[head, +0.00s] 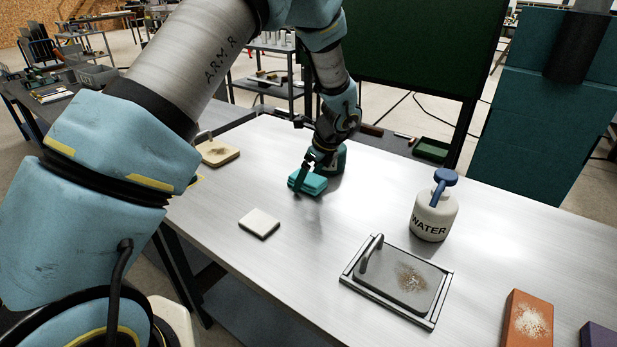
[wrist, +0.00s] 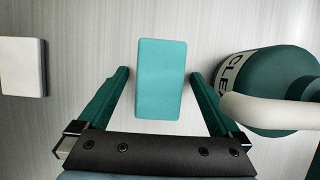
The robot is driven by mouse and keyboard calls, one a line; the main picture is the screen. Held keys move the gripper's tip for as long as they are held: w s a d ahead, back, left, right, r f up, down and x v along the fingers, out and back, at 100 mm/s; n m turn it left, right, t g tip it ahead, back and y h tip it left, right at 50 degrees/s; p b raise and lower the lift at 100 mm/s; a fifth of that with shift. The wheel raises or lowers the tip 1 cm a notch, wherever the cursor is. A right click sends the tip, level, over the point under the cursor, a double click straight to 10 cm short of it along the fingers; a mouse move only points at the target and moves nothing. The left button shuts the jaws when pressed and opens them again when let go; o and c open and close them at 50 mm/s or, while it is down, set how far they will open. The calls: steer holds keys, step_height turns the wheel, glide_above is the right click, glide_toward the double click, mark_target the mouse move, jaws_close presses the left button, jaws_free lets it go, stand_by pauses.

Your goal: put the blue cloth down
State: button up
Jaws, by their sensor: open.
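The blue cloth (head: 308,184) is a folded teal pad near the middle of the table, towards its far side, and appears to lie flat on the tabletop. In the wrist view the cloth (wrist: 161,80) sits between the two green fingers of my gripper (wrist: 159,75), with a visible gap on each side. My gripper (head: 314,175) is open, low over the cloth in the head view, and partly hides it.
A green bottle marked CLE (wrist: 268,88) stands close to the right finger. A white pad (head: 260,223) lies nearer the front. A WATER bottle (head: 434,215), a framed plate with a handle (head: 408,278) and an orange block (head: 527,322) stand to the right.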

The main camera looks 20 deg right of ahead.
steer(key=b+v, duration=0.2)
steer(key=v, duration=1)
steer(key=w+a+n+g, duration=0.25)
steer(key=a+n, duration=0.85)
steer(key=a, duration=0.8)
steer(key=s+a+n+h, duration=0.1)
steer(key=s+a+n, duration=0.3)
steer(key=a+n, duration=0.5)
steer(key=s+a+n+h, duration=0.1)
steer(key=s+a+n, duration=0.4)
steer(key=a+n, duration=0.4)
steer(key=shift+a, duration=1.2)
